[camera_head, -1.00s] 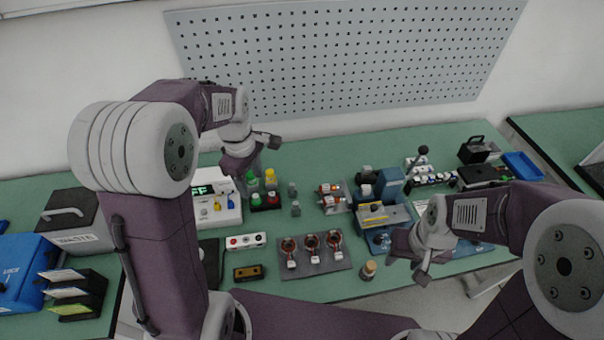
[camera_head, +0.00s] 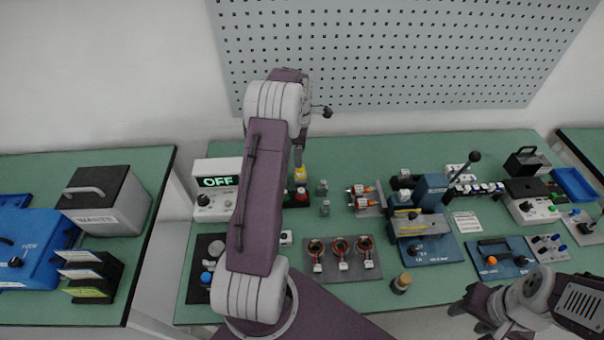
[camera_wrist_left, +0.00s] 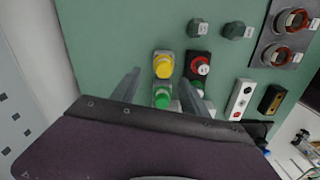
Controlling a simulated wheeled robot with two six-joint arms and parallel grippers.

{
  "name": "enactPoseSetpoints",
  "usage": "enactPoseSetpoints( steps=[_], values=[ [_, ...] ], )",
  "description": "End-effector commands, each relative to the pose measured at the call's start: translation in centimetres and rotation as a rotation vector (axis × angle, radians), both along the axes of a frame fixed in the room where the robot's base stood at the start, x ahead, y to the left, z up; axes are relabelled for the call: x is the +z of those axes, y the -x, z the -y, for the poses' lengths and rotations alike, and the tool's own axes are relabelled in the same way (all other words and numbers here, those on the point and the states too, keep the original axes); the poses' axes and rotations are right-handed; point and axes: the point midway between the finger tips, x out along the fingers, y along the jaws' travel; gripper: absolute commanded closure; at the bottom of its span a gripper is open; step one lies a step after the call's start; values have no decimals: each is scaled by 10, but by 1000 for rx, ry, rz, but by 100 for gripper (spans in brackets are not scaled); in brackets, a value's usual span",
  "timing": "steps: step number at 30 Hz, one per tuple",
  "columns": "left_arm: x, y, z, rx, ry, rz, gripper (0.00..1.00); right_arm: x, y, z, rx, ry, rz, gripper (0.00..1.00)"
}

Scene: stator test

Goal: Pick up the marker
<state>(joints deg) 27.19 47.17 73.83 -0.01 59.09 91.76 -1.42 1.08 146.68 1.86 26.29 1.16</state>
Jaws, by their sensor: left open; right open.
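My left gripper (camera_wrist_left: 158,90) is open in the left wrist view, pointing down at several coloured tops. A green top (camera_wrist_left: 162,98) shows between its fingers, with a yellow top (camera_wrist_left: 164,66) just beyond. A red top (camera_wrist_left: 201,66) on a black holder is to the right, with another green one partly behind the right finger. I cannot tell which of these, if any, is the marker. In the head view my left arm hides most of that gripper and the group; the yellow top (camera_head: 299,173) peeks out. My right gripper (camera_head: 478,306) is open and empty at the lower right.
Two grey weights (camera_head: 323,188) stand right of the group. A mat (camera_head: 365,269) with copper coils, a meter reading OFF (camera_head: 218,182) and a blue press (camera_head: 430,190) are around. A grey bin (camera_head: 125,215) sits on the left table. Bare green bench lies behind the group.

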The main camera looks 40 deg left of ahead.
Motion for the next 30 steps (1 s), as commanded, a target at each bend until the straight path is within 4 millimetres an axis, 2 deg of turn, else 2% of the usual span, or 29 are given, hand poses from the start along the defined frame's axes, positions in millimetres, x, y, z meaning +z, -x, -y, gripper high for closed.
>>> enactPoseSetpoints(
  steps=[3,8,15,23,26,29,30],
  values=[
    [-11,0,0,-1,0,0,48,2,0,0,0,0,0,55],
    [-19,2,2,-1,1,-2,48,3,0,0,0,0,0,55],
    [-59,6,6,-1,0,-1,48,9,0,0,0,0,0,55],
    [-65,6,6,-1,-1,2,48,9,0,0,0,0,0,55],
    [-65,6,6,-1,-1,2,70,9,0,0,0,0,0,55],
    [-65,6,6,-2,-1,2,98,9,0,0,0,0,0,55],
    [-64,6,6,-2,-1,2,100,9,0,0,0,0,0,55]
  ],
)
